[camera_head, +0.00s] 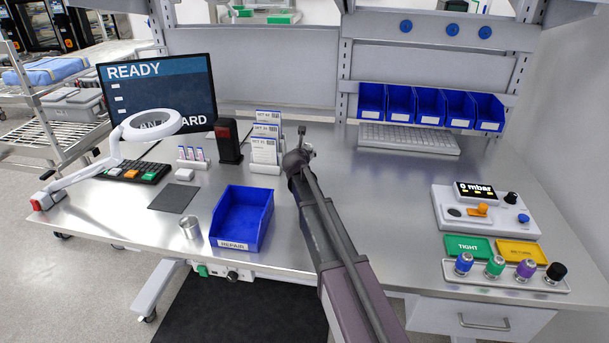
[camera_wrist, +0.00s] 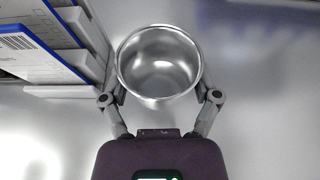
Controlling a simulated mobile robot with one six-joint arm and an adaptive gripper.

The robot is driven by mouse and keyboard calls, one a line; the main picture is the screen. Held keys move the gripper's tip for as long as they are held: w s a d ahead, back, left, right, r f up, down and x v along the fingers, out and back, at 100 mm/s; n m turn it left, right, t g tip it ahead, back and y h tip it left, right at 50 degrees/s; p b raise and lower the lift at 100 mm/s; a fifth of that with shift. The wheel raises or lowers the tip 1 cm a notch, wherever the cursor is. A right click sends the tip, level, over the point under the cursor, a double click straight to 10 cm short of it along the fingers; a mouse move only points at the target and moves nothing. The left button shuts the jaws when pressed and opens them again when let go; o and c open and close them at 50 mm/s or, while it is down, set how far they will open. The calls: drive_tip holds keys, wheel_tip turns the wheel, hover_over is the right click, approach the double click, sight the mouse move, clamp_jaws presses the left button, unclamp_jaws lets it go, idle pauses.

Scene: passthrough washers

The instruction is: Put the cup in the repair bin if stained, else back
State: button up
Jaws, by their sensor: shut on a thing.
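My gripper (camera_wrist: 161,97) is shut on a shiny metal cup (camera_wrist: 160,65), with one finger on each side of it. The wrist view looks down into the cup's open mouth. Its inside shows grey reflections and no clear stain; its outer wall is mostly hidden. In the head view my gripper (camera_head: 302,150) is over the middle of the bench, right of the card stands, and the held cup cannot be made out. The blue repair bin (camera_head: 243,217), labelled REPAIR, stands empty near the front edge, left of my arm.
A small metal container (camera_head: 190,228) stands left of the bin, beside a dark mat (camera_head: 173,199). Card stands (camera_head: 265,150) are close left of my gripper. A lamp (camera_head: 150,124) stands at left, a gauge box (camera_head: 484,211) at right.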

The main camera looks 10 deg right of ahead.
drive_tip(key=shift+f+b, duration=3)
drive_tip(key=shift+f, duration=0.1)
drive_tip(key=shift+f+b, duration=1.9)
drive_tip(key=shift+f, duration=0.1)
drive_tip(key=o, duration=1)
drive_tip(key=shift+c, duration=0.2)
drive_tip(key=shift+r, duration=0.25)
drive_tip(key=p+v, duration=0.4)
drive_tip(key=v, duration=0.7)
drive_tip(key=shift+s+p, duration=0.15)
drive_tip(key=shift+p, duration=0.15)
drive_tip(key=shift+s+a+r, duration=0.15)
drive_tip(key=shift+s+a, duration=0.05)
drive_tip(key=shift+s, duration=0.1)
